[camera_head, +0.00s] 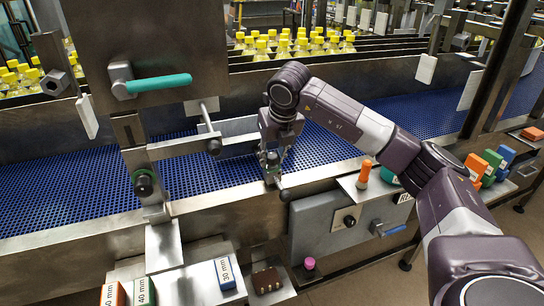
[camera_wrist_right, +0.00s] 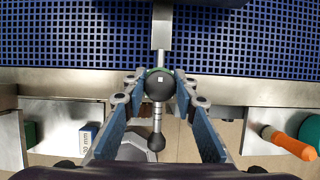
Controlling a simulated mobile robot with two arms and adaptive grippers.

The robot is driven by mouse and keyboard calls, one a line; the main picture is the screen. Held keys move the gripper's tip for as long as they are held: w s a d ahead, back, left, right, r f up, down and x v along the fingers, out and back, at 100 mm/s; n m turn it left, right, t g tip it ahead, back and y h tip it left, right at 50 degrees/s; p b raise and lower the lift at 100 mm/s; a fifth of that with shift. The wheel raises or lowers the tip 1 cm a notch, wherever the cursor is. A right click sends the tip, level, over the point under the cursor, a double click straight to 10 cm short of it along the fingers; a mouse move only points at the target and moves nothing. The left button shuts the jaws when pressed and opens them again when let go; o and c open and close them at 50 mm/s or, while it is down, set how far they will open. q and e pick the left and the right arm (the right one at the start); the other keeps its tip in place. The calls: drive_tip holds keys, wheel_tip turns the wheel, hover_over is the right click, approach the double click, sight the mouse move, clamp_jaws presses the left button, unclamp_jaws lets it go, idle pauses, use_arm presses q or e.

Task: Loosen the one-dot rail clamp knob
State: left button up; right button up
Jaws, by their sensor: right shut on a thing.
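The one-dot rail clamp knob (camera_wrist_right: 160,84) is a dark round knob with a single white mark on its face, and a short lever with a ball end hangs down from it in the right wrist view. In the head view the knob (camera_head: 272,158) is small and partly hidden by my right gripper (camera_head: 270,164). My right gripper (camera_wrist_right: 159,86) is shut on the knob, with one finger on each side of it. My left gripper is in neither view.
Another clamp knob (camera_head: 143,184) sits on the left rail post. A blue mesh belt (camera_head: 70,205) runs behind the clamps. A grey control box (camera_head: 325,225) is below right, with an orange-handled tool (camera_head: 364,174) above it. Labelled blocks, one blue (camera_head: 225,274), stand at front left.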

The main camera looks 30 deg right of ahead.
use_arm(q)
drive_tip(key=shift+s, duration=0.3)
use_arm(e)
drive_tip(key=shift+c, duration=0.8)
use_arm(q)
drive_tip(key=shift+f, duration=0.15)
use_arm(e)
drive_tip(key=shift+n, duration=0.3)
